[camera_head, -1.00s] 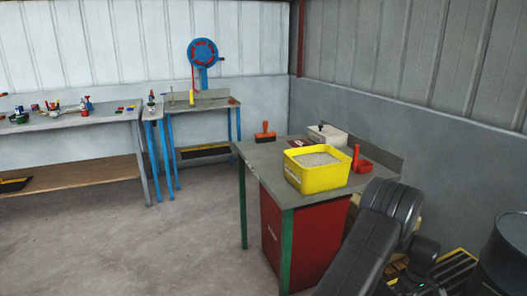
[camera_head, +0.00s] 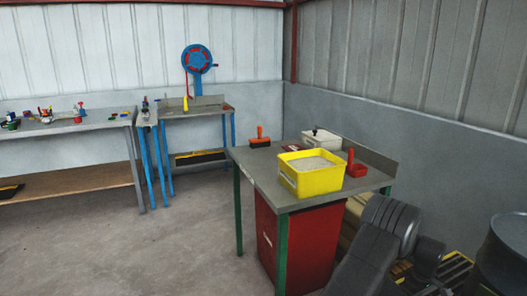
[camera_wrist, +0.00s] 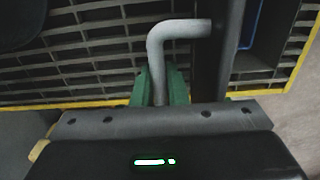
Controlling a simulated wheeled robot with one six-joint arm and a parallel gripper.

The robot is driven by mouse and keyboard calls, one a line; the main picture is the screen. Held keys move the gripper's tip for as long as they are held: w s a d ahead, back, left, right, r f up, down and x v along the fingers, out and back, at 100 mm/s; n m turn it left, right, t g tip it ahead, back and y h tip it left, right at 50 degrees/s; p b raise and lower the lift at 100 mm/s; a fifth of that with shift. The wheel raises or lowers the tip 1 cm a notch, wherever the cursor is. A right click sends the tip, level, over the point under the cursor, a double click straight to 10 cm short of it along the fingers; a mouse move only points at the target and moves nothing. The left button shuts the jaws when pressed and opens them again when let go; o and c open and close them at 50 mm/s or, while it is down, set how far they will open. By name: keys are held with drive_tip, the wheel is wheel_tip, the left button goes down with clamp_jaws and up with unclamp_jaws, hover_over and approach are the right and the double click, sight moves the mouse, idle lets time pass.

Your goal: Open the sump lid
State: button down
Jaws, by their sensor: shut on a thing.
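In the wrist view, a dark slatted grating (camera_wrist: 90,52) with a yellow edge fills most of the upper picture, and I take it for the sump lid. A grey bent bar handle (camera_wrist: 168,38) stands in front of it. My gripper (camera_wrist: 160,86) has green fingers, shut on the lower end of this handle. In the head view, part of a yellow-edged grating (camera_head: 456,266) shows at the lower right, beside my dark arm. My gripper and the handle are hidden there. I cannot tell how far the lid is raised.
A dark drum (camera_head: 503,255) stands at the right edge, close to the grating. A grey table (camera_head: 262,168) with a red cabinet (camera_head: 308,235) and a yellow tub (camera_head: 309,178) stands left of my arm. Workbenches line the far wall. The floor (camera_head: 150,250) at left is clear.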

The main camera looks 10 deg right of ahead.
drive_tip(key=c, duration=1.6)
unclamp_jaws()
drive_tip(key=shift+o, duration=0.2)
drive_tip(key=shift+r, duration=0.15)
drive_tip(key=shift+r+p, duration=2.35)
drive_tip(key=shift+r, duration=2.6)
drive_tip(key=shift+f, duration=0.1)
wheel_tip(320, 180, down, 10)
drive_tip(key=b, duration=0.4)
drive_tip(key=shift+b, duration=0.35)
